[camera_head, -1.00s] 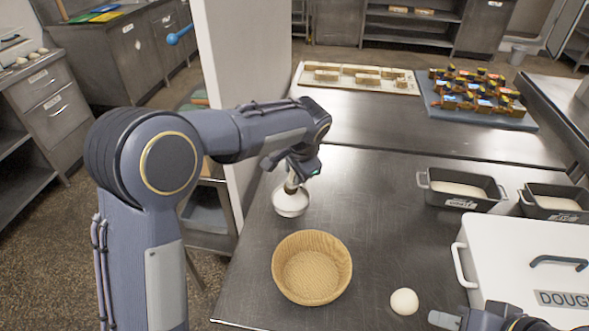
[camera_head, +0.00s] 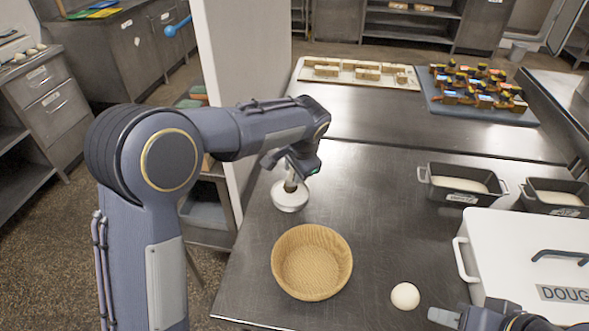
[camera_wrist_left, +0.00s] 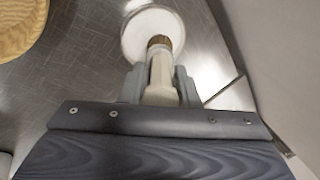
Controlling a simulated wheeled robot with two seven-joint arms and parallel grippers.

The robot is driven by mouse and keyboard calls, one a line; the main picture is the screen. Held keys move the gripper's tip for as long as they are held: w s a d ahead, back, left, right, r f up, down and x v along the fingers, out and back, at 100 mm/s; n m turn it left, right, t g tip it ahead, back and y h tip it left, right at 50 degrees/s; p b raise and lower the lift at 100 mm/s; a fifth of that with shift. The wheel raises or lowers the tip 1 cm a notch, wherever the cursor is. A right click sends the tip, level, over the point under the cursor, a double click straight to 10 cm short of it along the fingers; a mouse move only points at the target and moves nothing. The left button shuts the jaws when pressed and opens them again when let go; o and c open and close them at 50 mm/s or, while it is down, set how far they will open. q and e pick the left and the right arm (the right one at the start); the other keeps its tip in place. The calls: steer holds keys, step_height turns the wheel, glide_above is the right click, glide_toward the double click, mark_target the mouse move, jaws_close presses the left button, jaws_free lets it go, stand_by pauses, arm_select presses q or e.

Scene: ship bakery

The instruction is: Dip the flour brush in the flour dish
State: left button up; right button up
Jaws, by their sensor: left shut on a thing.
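My left gripper (camera_head: 293,172) is shut on the flour brush (camera_wrist_left: 160,72), gripping its pale handle. The brush points down, and its brown bristles (camera_wrist_left: 160,40) show in the left wrist view over the flour dish. The flour dish (camera_head: 289,200) is a small round white dish on the metal table; it also shows in the left wrist view (camera_wrist_left: 135,42). The bristle tips overlap the dish's white inside; whether they touch the flour I cannot tell. My right gripper (camera_head: 442,317) is at the bottom edge, only partly in view.
A woven basket (camera_head: 312,232) stands in front of the dish, with a dough ball (camera_head: 405,296) to its right. A white dough box (camera_head: 500,240) and black loaf tins (camera_head: 430,190) are at right. A white wall panel (camera_head: 240,60) rises behind the left arm.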

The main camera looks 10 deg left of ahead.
arm_select(q)
steer(key=shift+f+b, duration=0.4)
steer(key=shift+f, duration=0.3)
stand_by(1.2)
step_height(320, 180, up, 7)
steer(key=p, duration=0.5)
steer(key=shift+r+p, duration=0.1)
steer(key=shift+p, duration=0.3)
stand_by(0.6)
